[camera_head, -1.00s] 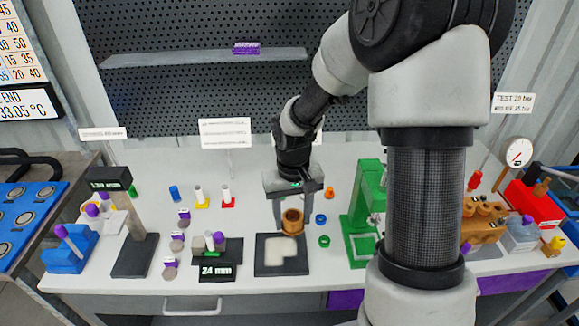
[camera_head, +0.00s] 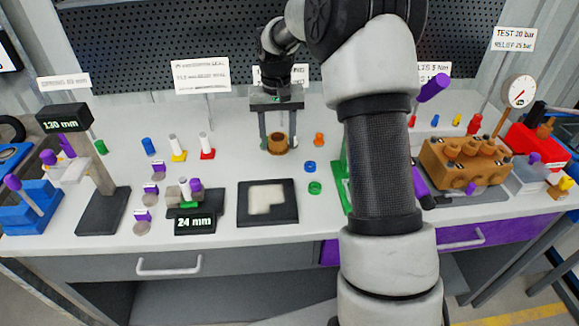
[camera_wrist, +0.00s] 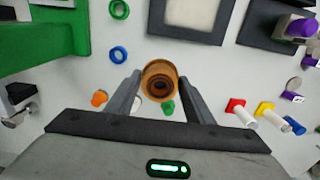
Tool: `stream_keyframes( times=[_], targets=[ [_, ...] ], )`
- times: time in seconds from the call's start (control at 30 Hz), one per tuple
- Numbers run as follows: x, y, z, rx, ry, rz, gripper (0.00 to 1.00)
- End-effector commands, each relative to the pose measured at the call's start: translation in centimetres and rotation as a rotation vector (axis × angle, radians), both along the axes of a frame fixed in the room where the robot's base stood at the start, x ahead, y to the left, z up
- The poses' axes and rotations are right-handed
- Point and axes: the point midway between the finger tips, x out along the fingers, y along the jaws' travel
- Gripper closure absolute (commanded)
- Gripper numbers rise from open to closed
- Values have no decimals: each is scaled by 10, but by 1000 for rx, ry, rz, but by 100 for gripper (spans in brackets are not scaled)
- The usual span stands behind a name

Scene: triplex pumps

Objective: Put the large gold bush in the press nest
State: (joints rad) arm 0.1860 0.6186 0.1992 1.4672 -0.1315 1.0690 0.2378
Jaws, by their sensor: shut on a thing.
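The large gold bush (camera_head: 278,144) is between the two fingers of my gripper (camera_head: 278,128), over the back middle of the bench. My gripper is shut on it. In the wrist view the bush (camera_wrist: 160,84) shows its open round end between the fingertips; I cannot tell whether it touches the bench. The green press (camera_head: 342,180) is to the right and mostly hidden behind my arm. Part of a green body (camera_wrist: 45,35) shows at the upper left of the wrist view. The press nest cannot be made out.
A dark-framed pad (camera_head: 268,218) lies in front of the bush. Blue (camera_head: 310,167) and green (camera_head: 315,188) rings and an orange part (camera_head: 319,140) lie to the right. White pins (camera_head: 207,146) stand left. A brown pump block (camera_head: 465,165) is at right.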

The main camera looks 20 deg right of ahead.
Motion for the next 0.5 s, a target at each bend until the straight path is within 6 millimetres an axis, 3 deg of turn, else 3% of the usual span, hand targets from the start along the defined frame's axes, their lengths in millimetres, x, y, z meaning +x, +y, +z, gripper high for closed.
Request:
stream_keyframes(
  times=[0.03, 0.5],
  targets=[
    [0, 0, -11, 1, 3, 0, 79],
    [0, 0, -71, 1, 1, 0, 79]
  ],
)
